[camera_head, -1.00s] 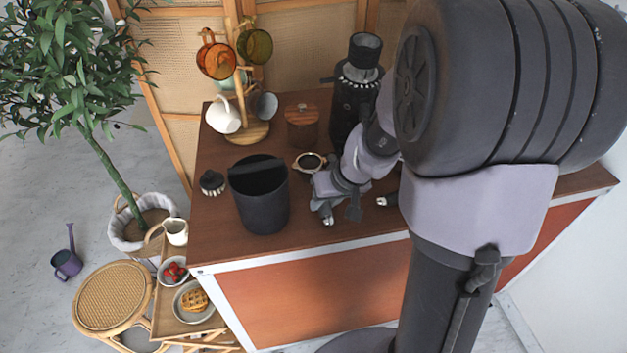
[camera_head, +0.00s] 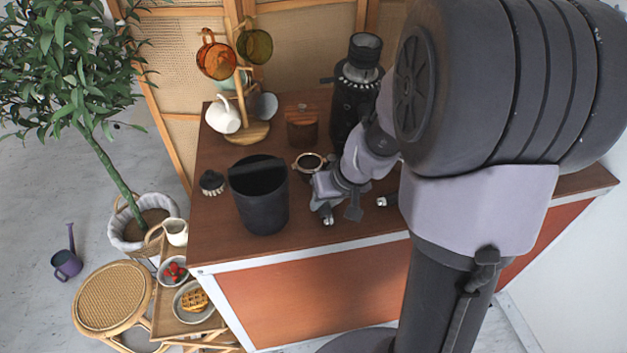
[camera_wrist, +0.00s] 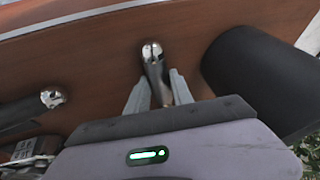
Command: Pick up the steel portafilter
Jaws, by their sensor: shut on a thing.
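The steel portafilter (camera_wrist: 151,52) shows in the wrist view as a shiny metal handle between the two pale fingers of my gripper (camera_wrist: 152,88). My gripper is shut on this handle, low over the wooden counter. The handle's bright end also shows in the head view (camera_head: 327,221), near the counter's front edge. A round pale-rimmed piece with a dark inside (camera_head: 310,162) sits just behind my gripper; it may be the portafilter's head, but my wrist hides the join. I cannot tell whether the portafilter is clear of the counter.
A dark bin (camera_head: 262,205) stands close left of my gripper. A second metal handle end (camera_head: 384,201) lies to the right. A dark grinder (camera_head: 345,110), a wooden canister (camera_head: 302,130) and a mug tree (camera_head: 249,130) stand behind. A small brush (camera_head: 212,184) is left of the bin.

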